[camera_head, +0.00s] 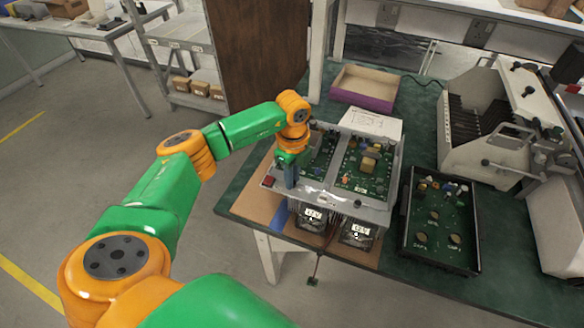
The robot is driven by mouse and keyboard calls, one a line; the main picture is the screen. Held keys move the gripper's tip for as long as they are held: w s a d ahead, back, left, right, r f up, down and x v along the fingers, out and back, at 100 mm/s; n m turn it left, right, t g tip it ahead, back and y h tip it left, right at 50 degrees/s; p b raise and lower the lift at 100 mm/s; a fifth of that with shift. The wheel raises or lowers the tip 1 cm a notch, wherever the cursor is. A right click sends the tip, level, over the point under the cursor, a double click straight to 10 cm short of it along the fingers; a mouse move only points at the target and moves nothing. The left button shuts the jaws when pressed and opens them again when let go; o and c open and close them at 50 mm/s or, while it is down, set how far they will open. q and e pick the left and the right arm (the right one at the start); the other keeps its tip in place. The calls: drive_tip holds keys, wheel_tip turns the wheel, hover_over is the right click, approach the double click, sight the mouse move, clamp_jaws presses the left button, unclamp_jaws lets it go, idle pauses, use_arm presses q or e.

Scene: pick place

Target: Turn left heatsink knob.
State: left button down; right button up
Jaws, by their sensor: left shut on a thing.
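A grey open-topped device (345,205) with green circuit boards stands at the front edge of the green table. My left gripper (291,180) points down at the device's left front edge, above and left of the left heatsink. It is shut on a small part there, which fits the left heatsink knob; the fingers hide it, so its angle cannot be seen. My right gripper is out of view.
A black tray (440,220) with small components lies right of the device. A purple-sided box (364,88) is behind it, and a large grey machine (507,118) stands at the back right. A red part (268,181) sits just left of my gripper.

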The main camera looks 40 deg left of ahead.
use_arm(q)
drive_tip(key=shift+s+d+f, duration=0.1)
idle(0.3)
drive_tip(key=c, duration=0.8)
unclamp_jaws()
drive_tip(key=shift+o, duration=0.2)
wheel_tip(320, 180, up, 7)
drive_tip(key=shift+r+b, duration=0.15)
drive_tip(key=shift+b, duration=0.5)
